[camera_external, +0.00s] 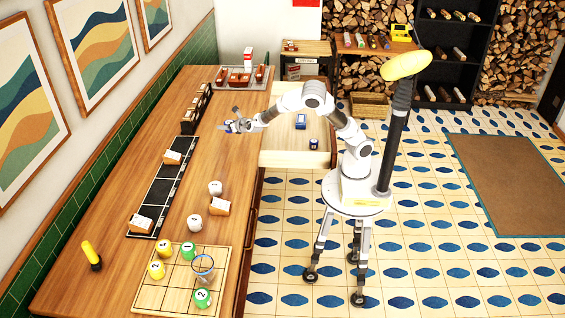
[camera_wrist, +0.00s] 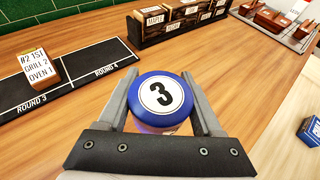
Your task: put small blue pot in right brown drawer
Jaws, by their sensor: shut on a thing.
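My gripper (camera_external: 232,126) is shut on a small blue pot with a black 3 on its white round lid label (camera_wrist: 163,97). In the wrist view the pot sits between the two grey fingers, above the wooden counter (camera_wrist: 235,75). In the external view the pot is small and partly hidden by the fingers. An open drawer with a pale inside (camera_external: 278,158) sticks out from the counter's right side, to the right of my gripper. In it are a blue box (camera_external: 300,121) and a dark blue round pot (camera_external: 314,144).
A black strip with order cards (camera_external: 160,190) and a dark spice rack (camera_external: 195,108) lie along the counter's left. A tray of red-brown containers (camera_external: 240,77) stands at the back. A wooden grid board (camera_external: 150,295) with green and yellow pots and a glass lies at the front.

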